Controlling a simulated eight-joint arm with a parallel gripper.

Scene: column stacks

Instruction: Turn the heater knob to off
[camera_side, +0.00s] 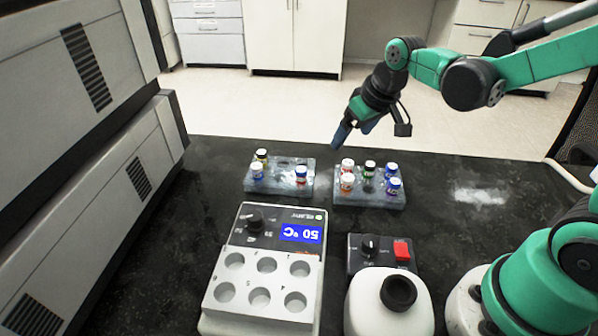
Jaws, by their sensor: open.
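The heater (272,225) is a light grey block with round wells and a dark panel at its back edge. Its blue display reads 50 °C, upside down in this view. The black heater knob (254,219) sits on the panel left of the display; its exact setting is too small to read. My gripper (352,133) is open and empty. It hangs in the air, pointing down, in the upper middle of the view. It is behind and to the right of the heater, well apart from the knob.
Two grey racks, the left one (279,186) and the right one (370,202), hold several small capped vials behind the heater. Right of it is a dark box (354,259) with a knob and red switch, partly hidden by a white container (362,305). Large grey machines (75,200) stand left.

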